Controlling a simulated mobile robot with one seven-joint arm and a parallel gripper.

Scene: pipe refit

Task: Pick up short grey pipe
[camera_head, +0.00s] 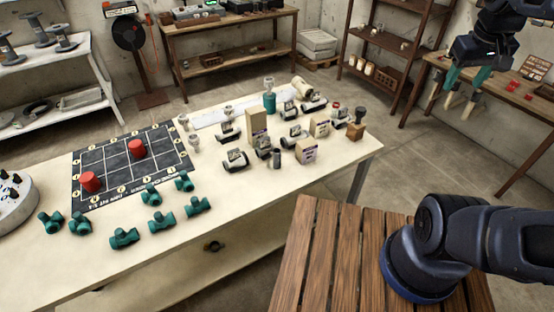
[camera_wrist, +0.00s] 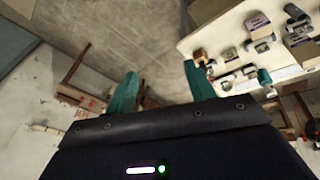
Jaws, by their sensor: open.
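Several short grey pipe pieces and fittings with dark ends lie on the right part of the pale table, among them one near the table's middle (camera_head: 235,160) and one beside the tan boxes (camera_head: 263,148). A small grey cylinder (camera_head: 274,158) stands next to them. I cannot tell which is the short grey pipe. My gripper (camera_head: 466,82) is raised at the upper right of the head view, away from the table. In the wrist view its teal fingers (camera_wrist: 160,75) are apart with nothing between them, and the fittings are at the upper right.
The pale table (camera_head: 200,255) also holds a black grid board (camera_head: 113,160) with two red cylinders (camera_head: 91,182), several teal fittings (camera_head: 124,238) and tan boxes (camera_head: 256,126). A slatted wooden surface (camera_head: 325,240) lies below my arm. Shelves and a workbench (camera_head: 510,97) line the walls.

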